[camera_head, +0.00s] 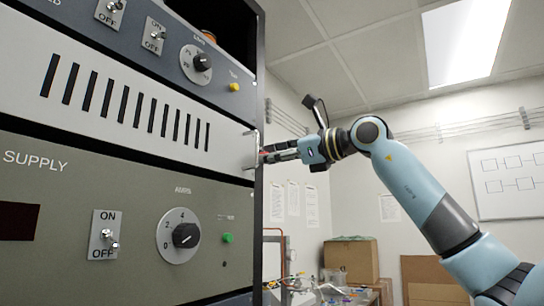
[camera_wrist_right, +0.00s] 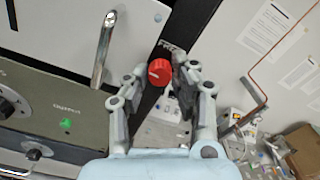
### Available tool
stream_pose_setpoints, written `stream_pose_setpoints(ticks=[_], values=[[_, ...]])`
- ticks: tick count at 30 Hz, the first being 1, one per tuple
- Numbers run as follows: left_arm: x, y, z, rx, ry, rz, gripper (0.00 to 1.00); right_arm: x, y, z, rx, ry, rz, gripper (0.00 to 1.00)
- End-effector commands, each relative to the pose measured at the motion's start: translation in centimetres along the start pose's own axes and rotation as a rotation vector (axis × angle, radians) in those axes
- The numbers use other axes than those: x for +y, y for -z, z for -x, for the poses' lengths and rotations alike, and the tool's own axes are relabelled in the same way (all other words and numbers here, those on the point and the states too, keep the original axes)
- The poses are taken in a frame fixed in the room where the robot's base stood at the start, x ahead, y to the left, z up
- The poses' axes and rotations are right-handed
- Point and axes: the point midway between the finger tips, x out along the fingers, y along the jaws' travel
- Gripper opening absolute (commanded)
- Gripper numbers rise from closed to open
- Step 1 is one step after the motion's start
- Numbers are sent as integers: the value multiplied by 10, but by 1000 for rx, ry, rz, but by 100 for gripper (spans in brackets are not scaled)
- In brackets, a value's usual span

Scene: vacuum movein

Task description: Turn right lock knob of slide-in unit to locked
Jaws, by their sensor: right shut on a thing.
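The slide-in unit (camera_head: 130,95) is the white panel with a row of black slots, seated in the rack between two other panels. Its right lock knob (camera_wrist_right: 159,72) is a round red knob with a pale mark, at the panel's right end in the wrist view. My right gripper (camera_head: 268,156) reaches the rack's right edge from the right; its fingers also show in the wrist view (camera_wrist_right: 161,78), shut on the knob from both sides. The knob is mostly hidden by the gripper in the head view. My left gripper is in neither view.
A metal handle (camera_wrist_right: 103,50) stands out from the panel beside the knob. The green-grey supply panel (camera_head: 60,225) below carries a toggle switch (camera_head: 104,236) and a black dial (camera_head: 185,235). Cardboard boxes (camera_head: 352,262) and clutter lie behind, right of the rack.

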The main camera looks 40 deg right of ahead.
Motion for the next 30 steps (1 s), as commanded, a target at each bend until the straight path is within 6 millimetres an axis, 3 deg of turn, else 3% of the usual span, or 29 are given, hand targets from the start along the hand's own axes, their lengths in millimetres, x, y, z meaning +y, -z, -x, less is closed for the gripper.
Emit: stream_pose_setpoints(ticks=[9, 24, 25, 30], values=[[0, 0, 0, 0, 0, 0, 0, 1, 1, 0, 2, -1, 103, 0], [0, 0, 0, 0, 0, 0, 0, 1, 1, 0, 2, -2, 118, 0], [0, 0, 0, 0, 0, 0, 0, 1, 1, 0, 2, -2, 118, 28], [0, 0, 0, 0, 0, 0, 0, 1, 1, 0, 1, -1, 118, 48]])
